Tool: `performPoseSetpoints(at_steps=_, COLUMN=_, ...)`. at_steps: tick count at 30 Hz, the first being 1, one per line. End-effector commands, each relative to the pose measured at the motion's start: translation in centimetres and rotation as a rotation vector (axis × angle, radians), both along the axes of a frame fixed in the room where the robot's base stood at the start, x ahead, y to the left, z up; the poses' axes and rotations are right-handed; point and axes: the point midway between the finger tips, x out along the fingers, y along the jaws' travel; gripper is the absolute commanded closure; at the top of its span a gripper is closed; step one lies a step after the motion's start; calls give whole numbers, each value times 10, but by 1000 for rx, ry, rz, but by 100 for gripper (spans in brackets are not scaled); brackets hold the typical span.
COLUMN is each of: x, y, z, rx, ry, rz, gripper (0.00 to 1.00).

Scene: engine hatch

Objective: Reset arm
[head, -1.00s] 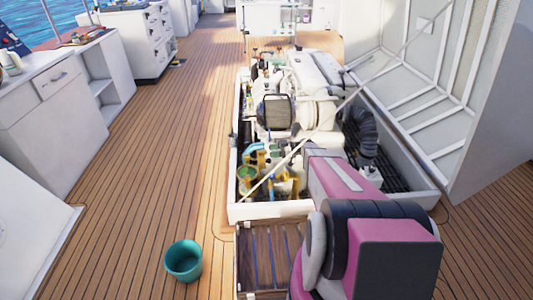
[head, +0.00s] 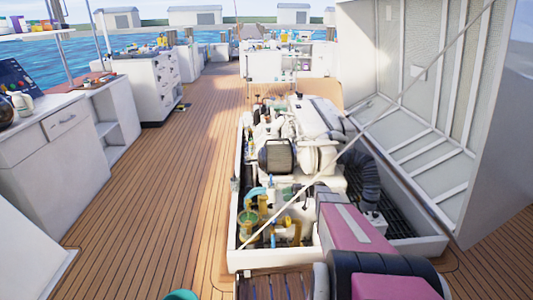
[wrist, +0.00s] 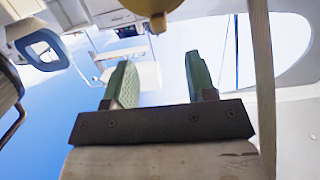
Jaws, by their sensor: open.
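My gripper (wrist: 158,85) shows in the wrist view with its two green-padded fingers apart and nothing between them. A yellowish rounded part (wrist: 155,8) hangs at the top edge of that view, beyond the fingertips. In the head view my pink and black arm reaches forward from the bottom right toward the open engine hatch (head: 236,262). The gripper itself cannot be made out there. The white engine (head: 305,135) sits in the hatch, with yellow and blue pipes (head: 262,215) at its near end.
The raised hatch lid (head: 425,70) stands on the right, with a diagonal prop (head: 340,155) crossing the opening. White cabinets (head: 50,135) line the left. A teal bucket (head: 180,295) shows at the bottom edge. The wooden deck (head: 150,200) left of the hatch is clear.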

Motion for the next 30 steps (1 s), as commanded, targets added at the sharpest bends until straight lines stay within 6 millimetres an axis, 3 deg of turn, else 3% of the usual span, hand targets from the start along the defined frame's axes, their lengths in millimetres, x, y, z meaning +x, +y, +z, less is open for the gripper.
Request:
performPoseSetpoints(at_steps=5, x=-30, y=18, z=12, rx=-113, ry=161, rz=7, gripper=49)
performPoseSetpoints(at_steps=14, x=-117, y=49, z=34, rx=-528, ry=648, rz=-135, gripper=49)
performPoseSetpoints(at_steps=21, x=-183, y=48, z=58, rx=-844, ry=935, rz=-447, gripper=49)
performPoseSetpoints(at_steps=30, x=-250, y=29, z=98, rx=-1060, ry=1083, rz=-987, gripper=49)
